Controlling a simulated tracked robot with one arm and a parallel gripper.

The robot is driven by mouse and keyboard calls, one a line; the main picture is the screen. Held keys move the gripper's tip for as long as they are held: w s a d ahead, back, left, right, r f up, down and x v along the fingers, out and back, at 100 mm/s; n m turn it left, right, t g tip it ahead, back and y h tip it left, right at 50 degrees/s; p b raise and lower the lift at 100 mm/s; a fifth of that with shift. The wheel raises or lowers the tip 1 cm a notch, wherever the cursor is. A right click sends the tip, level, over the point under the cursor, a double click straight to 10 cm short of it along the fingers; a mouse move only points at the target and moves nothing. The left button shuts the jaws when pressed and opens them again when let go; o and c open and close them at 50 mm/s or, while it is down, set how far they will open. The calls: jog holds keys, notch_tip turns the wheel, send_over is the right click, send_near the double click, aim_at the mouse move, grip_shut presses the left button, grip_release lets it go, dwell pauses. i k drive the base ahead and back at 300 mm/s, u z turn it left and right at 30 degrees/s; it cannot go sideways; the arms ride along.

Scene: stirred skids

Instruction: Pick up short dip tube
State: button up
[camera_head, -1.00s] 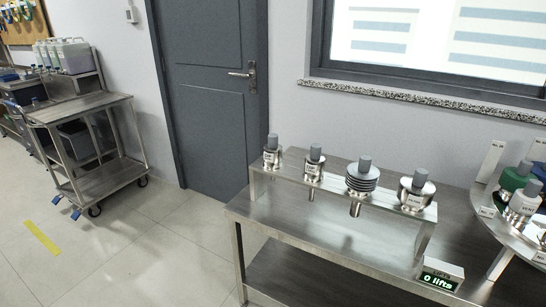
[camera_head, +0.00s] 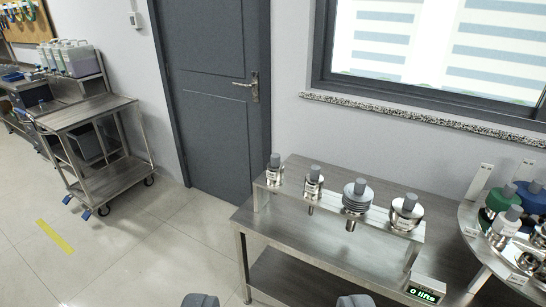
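Several silver fittings with grey knobs stand in a row on a raised metal shelf (camera_head: 335,207) on a steel table. The left one (camera_head: 275,172) and second one (camera_head: 313,184) are small with white labels. The third (camera_head: 356,198) has stacked ribs. The right one (camera_head: 406,212) is wider. Tube ends show under the shelf below the second and third. The labels are too small to read, so I cannot tell which is the short dip tube. My gripper (camera_head: 278,301) shows only as two grey fingertips at the bottom edge, wide apart and empty, short of the table.
A small display (camera_head: 427,289) reading "0 lifts" sits at the table's front right. A round tray (camera_head: 470,222) with green, blue and white-topped items stands at right. A steel cart (camera_head: 92,110) stands at left.

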aim_at(275, 168)
jog(key=u, duration=0.35)
jog(key=i, duration=2.25)
jog(key=z, duration=0.2)
